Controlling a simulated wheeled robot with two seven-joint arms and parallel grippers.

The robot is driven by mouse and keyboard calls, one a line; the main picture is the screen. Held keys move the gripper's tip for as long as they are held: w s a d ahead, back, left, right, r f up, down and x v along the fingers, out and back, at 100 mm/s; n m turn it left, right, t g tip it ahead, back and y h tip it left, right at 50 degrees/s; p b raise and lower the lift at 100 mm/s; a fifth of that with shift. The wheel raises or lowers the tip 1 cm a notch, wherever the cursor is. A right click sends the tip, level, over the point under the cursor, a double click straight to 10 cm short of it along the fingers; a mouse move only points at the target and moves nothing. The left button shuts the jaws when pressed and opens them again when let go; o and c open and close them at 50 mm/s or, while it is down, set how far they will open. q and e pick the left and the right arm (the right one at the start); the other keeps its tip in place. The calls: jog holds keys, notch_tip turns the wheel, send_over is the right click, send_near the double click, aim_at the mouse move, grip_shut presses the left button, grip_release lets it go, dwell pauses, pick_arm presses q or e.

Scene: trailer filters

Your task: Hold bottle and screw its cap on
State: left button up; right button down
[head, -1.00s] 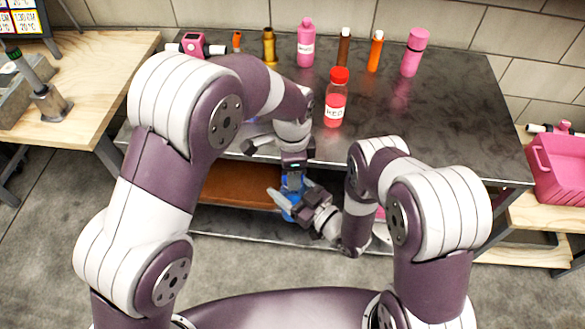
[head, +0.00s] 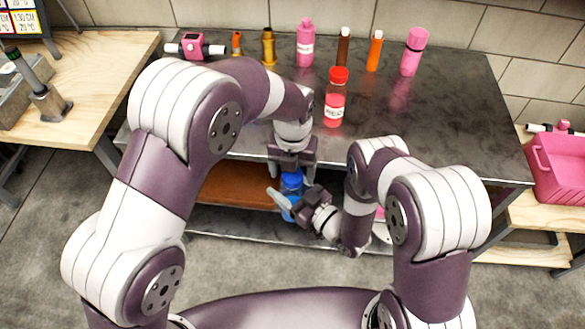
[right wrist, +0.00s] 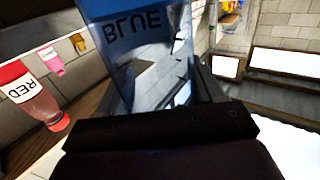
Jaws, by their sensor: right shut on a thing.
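The blue bottle (head: 291,211) is upright in front of the steel table's front edge. In the right wrist view its clear side with the word BLUE (right wrist: 140,38) fills the top middle. My right gripper (head: 290,203) is shut on the bottle. A blue cap (head: 291,181) shows at the bottle's top, below my left gripper (head: 293,171). The left gripper points down, with its fingers apart on either side of the cap. It looks open. How far the cap is threaded on cannot be seen.
A red-capped RED bottle (head: 336,100) stands on the steel table (head: 440,130) just behind my grippers. Several pink, brown, orange and brass items line the table's back. A pink bin (head: 560,170) is at the right. An orange-brown shelf (head: 235,186) lies below the tabletop.

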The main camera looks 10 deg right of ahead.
pick_arm(q)
notch_tip(320, 180, up, 4)
jog(key=shift+r, duration=0.25)
dwell(0.4)
jog(key=shift+c, duration=0.3)
